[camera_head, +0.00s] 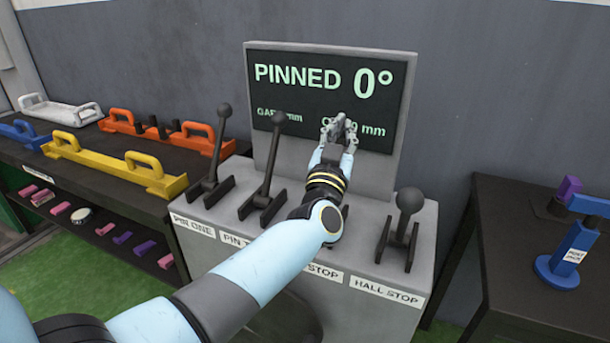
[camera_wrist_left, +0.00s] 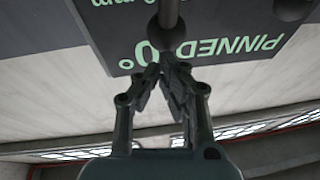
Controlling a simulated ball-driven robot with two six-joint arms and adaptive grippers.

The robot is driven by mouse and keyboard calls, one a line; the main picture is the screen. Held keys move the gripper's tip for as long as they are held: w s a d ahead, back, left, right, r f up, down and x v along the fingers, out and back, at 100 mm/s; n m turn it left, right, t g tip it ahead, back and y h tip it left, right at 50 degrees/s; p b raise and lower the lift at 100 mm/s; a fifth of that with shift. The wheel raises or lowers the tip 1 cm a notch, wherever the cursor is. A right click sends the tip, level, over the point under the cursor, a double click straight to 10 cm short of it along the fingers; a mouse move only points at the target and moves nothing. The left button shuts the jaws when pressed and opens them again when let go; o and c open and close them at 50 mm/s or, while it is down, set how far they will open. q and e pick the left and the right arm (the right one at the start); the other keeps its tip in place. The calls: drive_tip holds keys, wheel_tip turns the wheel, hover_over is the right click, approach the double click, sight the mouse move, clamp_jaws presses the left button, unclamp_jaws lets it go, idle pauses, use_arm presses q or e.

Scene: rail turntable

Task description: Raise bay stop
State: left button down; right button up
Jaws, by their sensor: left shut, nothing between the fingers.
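My left gripper (camera_head: 338,128) is shut and empty in front of the console's display (camera_head: 320,97). It also shows in the left wrist view (camera_wrist_left: 165,72), where its fingertips are close to a dark round lever knob (camera_wrist_left: 168,36); I cannot tell whether they touch. This is probably the bay stop lever, which my arm hides almost wholly in the head view. A label ending in STOP (camera_head: 323,273) is partly covered by my arm. The display reads PINNED 0°; its smaller line is partly hidden by the gripper. My right gripper is out of view.
Levers stand at pin one (camera_head: 216,155) and pin two (camera_head: 268,165), left of my arm, and at hall stop (camera_head: 402,225), to its right. A dark bench (camera_head: 90,185) with coloured handled bars is at left. A dark table (camera_head: 510,235) holds a blue stand (camera_head: 572,255) at right.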

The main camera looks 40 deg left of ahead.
use_arm(q)
drive_tip(key=shift+w+a+f+p, duration=0.2)
drive_tip(key=shift+w, duration=0.5)
drive_tip(key=shift+w+a+f+p, duration=0.15)
drive_tip(key=shift+w+a, duration=0.05)
drive_tip(key=shift+w, duration=0.45)
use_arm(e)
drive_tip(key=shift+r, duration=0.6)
use_arm(q)
drive_tip(key=shift+w+f, duration=0.1)
drive_tip(key=shift+d, duration=0.1)
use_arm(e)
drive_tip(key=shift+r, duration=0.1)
